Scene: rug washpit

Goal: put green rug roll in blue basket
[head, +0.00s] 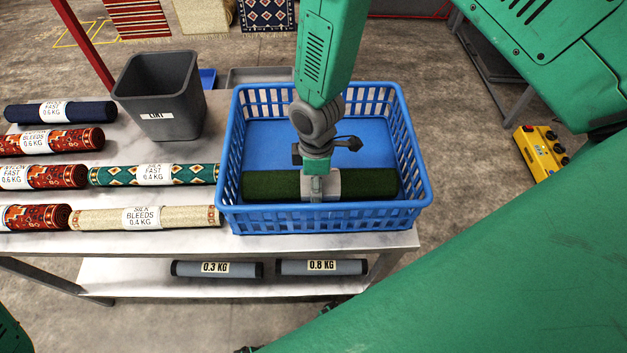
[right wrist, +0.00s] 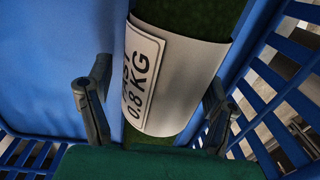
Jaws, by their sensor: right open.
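The green rug roll (head: 368,183) lies lengthwise inside the blue basket (head: 330,218), along its near wall. A pale label band wraps its middle; in the right wrist view the label (right wrist: 150,80) reads 0.8 KG, its upper word partly cut off. My right gripper (head: 316,186) reaches down into the basket over the roll's middle. In the right wrist view its two fingers (right wrist: 156,90) stand apart on either side of the label band, open. Whether they touch the roll cannot be told.
A grey bin (head: 160,95) marked LINT stands left of the basket. Several labelled rolls, including a teal one (head: 155,174) and a beige one (head: 185,217), lie on the table's left. Two grey rolls (head: 216,269) lie on the lower shelf. A yellow control box (head: 541,152) is at right.

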